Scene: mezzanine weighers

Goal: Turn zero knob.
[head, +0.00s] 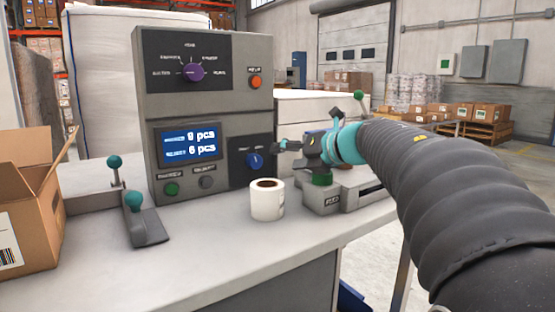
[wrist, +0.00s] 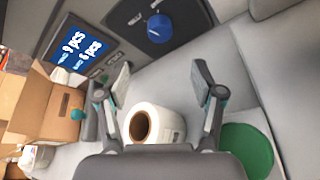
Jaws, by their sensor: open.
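A blue knob (head: 255,160) sits on a dark plate at the lower right of the grey weigher panel (head: 205,110); its label is too small to read. In the wrist view the blue knob (wrist: 160,28) is near the top, ahead of and roughly between the fingertips. My gripper (head: 283,146) is open and empty, just right of the blue knob and apart from it. The wrist view shows both fingers of my gripper (wrist: 164,70) spread, with nothing between the tips. A purple knob (head: 194,72) is higher on the panel.
A paper roll (head: 267,204) stands on the counter (head: 225,245) below my gripper. A grey unit with a green button (head: 321,178) is to its right. The panel has a lit screen (head: 190,143) and an orange button (head: 256,83). A teal-knobbed lever (head: 134,203) and an open carton (head: 42,205) are left.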

